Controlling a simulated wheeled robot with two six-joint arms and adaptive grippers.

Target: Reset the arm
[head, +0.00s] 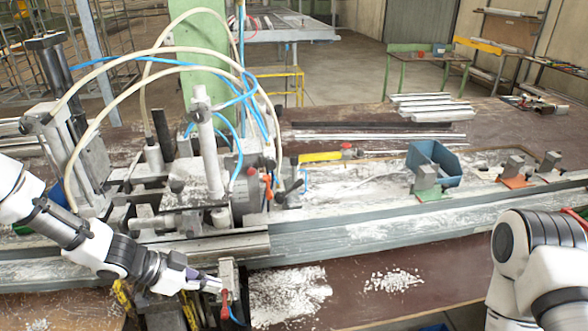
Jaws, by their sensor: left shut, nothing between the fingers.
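My left arm comes in from the left, and its gripper (214,284) is shut and empty at the front edge of the clamp bench. Its fingertips are close beside a small metal block (228,272) with a red lever (224,304); I cannot tell whether they touch. My right arm (540,268) shows at the right edge as white and dark links. Its gripper is out of the picture.
The clamp machine (205,160) with hoses stands behind my left gripper. A blue bin (434,162) and green and orange clamp blocks (514,172) sit along the rail to the right. White chips (290,295) litter the brown front surface, otherwise open between my arms.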

